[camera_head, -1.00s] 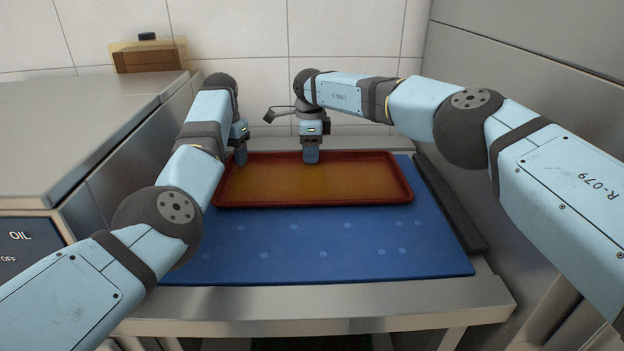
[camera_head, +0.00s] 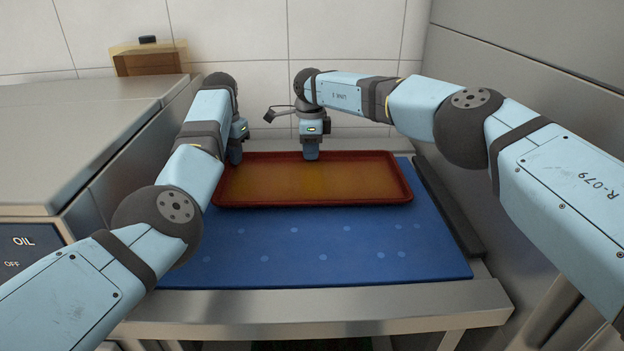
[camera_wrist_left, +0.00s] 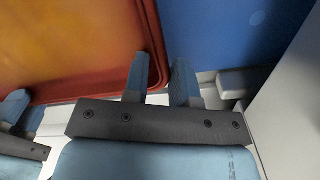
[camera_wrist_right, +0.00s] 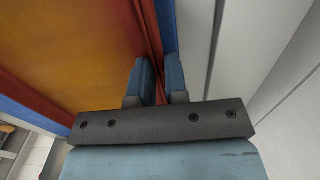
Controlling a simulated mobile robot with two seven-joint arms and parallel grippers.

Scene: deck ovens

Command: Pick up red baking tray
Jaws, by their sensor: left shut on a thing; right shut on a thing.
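The red baking tray (camera_head: 312,203) has an orange-brown floor and a raised red rim. It appears level over the back part of a blue mat (camera_head: 310,255); I cannot tell whether it touches the mat. My left gripper (camera_head: 236,157) is shut on the rim near the back left corner, and the left wrist view shows the rim (camera_wrist_left: 152,42) running between its fingers. My right gripper (camera_head: 311,155) is shut on the back rim near its middle, and the right wrist view shows the rim (camera_wrist_right: 150,45) between its fingers. My left forearm hides ground left of the tray.
The mat lies on a metal counter (camera_head: 320,305). A dark bar (camera_head: 448,205) runs along its right side by a grey panel (camera_head: 525,60). A metal unit marked OIL (camera_head: 70,140) stands at left, with a brown box (camera_head: 150,62) behind it. White tiles close the back.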

